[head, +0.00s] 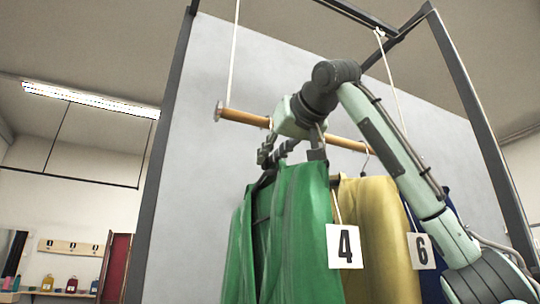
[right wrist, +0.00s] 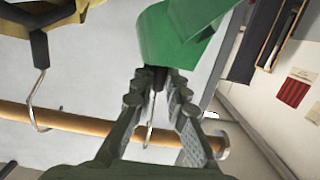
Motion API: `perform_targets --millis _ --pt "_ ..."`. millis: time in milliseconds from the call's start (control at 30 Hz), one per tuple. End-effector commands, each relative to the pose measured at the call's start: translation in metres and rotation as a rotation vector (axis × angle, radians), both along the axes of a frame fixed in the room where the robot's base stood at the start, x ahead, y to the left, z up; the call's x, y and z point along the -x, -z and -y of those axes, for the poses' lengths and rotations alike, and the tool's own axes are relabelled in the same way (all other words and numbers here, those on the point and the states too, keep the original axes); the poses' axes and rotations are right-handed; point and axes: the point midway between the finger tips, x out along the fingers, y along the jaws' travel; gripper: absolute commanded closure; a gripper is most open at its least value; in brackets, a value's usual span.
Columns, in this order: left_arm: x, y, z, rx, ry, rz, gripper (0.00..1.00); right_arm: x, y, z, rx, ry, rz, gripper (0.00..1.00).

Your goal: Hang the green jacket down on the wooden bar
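The green jacket (head: 290,225) with a tag numbered 4 (head: 344,246) hangs upright below my right gripper (head: 278,154). The right gripper is shut on the dark neck of the jacket's hanger. In the right wrist view, the gripper (right wrist: 156,80) has its fingertips on that neck, with the green jacket (right wrist: 185,35) beyond them. A thin metal hook (right wrist: 151,125) shows between the fingers, close to the wooden bar (right wrist: 85,122). I cannot tell whether the hook rests on the bar. In the head view the wooden bar (head: 245,117) is partly covered by the gripper. My left gripper is out of view.
A yellow jacket (head: 375,235) tagged 6 (head: 421,250) hangs to the right, its hook (right wrist: 38,105) on the bar. A blue garment (head: 440,220) is behind my right arm. Ropes (head: 234,60) hold the bar inside a dark metal frame (head: 165,150).

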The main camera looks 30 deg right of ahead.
Motion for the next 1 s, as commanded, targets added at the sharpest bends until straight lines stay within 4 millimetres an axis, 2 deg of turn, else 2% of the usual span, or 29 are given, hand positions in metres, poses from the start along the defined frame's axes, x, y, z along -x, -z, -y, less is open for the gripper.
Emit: perform_targets --millis 33,200,567,667,1000 --pt "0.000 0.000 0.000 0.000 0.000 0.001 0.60 0.000 -0.001 0.000 0.000 -0.001 0.002 0.81" --pt "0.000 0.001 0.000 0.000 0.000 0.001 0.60 0.000 -0.001 0.000 0.000 0.000 0.001 0.62" --pt "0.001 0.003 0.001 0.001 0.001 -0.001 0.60 0.005 -0.001 -0.001 0.000 -0.001 0.000 0.62" --pt "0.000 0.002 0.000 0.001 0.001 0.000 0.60 0.018 -0.003 -0.001 0.000 -0.001 0.002 0.62" --pt "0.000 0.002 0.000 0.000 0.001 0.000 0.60 0.088 -0.012 -0.006 0.000 -0.002 0.004 0.62"
